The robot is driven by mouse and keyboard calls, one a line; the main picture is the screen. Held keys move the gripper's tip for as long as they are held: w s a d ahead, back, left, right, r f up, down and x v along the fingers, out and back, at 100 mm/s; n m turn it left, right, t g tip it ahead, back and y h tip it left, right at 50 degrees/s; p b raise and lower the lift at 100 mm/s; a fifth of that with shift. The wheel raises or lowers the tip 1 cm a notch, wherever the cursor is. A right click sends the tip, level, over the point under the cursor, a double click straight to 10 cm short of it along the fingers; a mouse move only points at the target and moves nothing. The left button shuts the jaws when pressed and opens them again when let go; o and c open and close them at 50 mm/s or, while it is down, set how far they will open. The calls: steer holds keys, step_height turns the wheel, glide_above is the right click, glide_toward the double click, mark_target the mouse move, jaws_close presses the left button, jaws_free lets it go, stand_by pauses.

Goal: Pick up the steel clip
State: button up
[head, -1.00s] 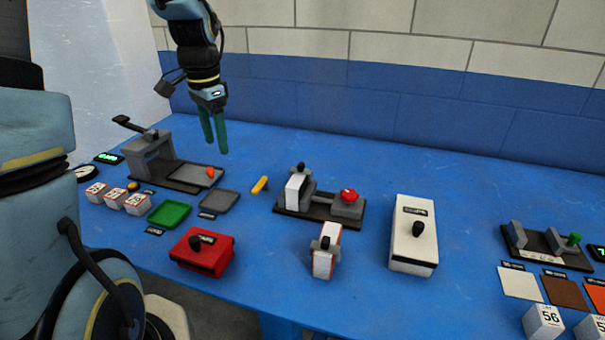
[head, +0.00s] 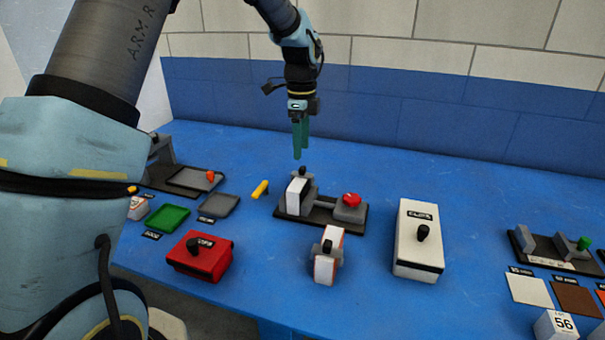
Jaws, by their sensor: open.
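I cannot make out a steel clip in the head view. A white box (head: 407,251) with a black knob and a dark label stands right of centre; the label is too small to read surely. A red box (head: 190,266), also with a black knob and a label, stands front left. Whether either box holds anything is hidden. My gripper (head: 301,155) is open and empty, its green fingers pointing down. It appears above and behind the fixture with the white block, apart from everything on the table.
The blue table (head: 460,205) carries a fixture (head: 318,214) with a red knob (head: 351,199), an orange-and-white holder (head: 326,268), a yellow piece (head: 260,189), a green tray (head: 168,218) and a grey tray (head: 220,205). Another fixture (head: 545,250) stands at right. The back right is clear.

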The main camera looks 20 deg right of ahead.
mark_target(302, 168)
steer(key=shift+s+d+f+p, duration=0.1)
steer(key=shift+f+p, duration=1.05)
steer(key=shift+f, duration=1.9)
steer(key=shift+c, duration=0.3)
jaws_close()
